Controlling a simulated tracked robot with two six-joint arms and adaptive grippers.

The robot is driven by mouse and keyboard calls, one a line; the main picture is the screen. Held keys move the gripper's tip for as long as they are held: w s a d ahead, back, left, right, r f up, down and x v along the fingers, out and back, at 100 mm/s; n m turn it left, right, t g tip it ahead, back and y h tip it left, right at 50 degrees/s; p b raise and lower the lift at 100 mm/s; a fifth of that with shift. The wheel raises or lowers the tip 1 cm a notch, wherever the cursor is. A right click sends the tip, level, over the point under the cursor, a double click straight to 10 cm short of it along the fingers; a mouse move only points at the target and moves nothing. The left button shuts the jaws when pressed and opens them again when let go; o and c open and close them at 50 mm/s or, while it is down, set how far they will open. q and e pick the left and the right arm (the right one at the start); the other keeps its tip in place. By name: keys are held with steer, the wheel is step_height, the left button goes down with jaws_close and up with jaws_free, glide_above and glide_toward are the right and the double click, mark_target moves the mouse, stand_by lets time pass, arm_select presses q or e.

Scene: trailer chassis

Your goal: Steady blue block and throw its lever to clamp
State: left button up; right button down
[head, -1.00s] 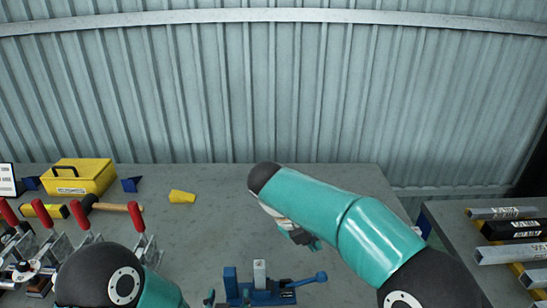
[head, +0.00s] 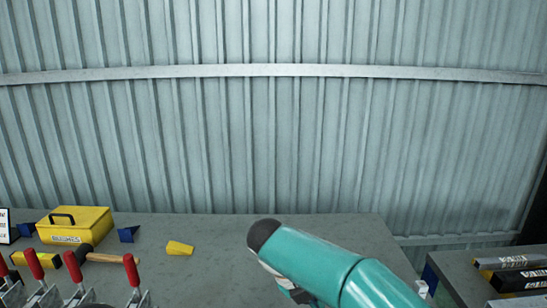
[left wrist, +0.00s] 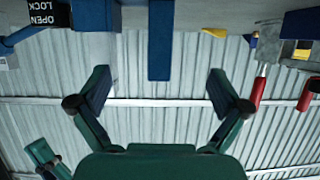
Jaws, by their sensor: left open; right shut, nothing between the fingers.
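The blue block (left wrist: 160,42) shows at the top of the left wrist view, with a second blue part (left wrist: 97,15) beside it. A black OPEN/LOCK label (left wrist: 50,13) and part of the blue lever (left wrist: 14,37) show left of them. My left gripper (left wrist: 158,78) is open, its fingers to either side of the central blue part, with gaps visible. I cannot tell how far below or in front it is. My right gripper (head: 298,294) is shut and empty, mostly hidden under its own arm in the head view. The block is out of the head view.
Metal bars (head: 520,283) lie on the right bench. The table's middle back is clear.

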arm_select(q)
step_height(320, 180, up, 10)
stand_by(0.6)
steer(key=shift+f, duration=0.1)
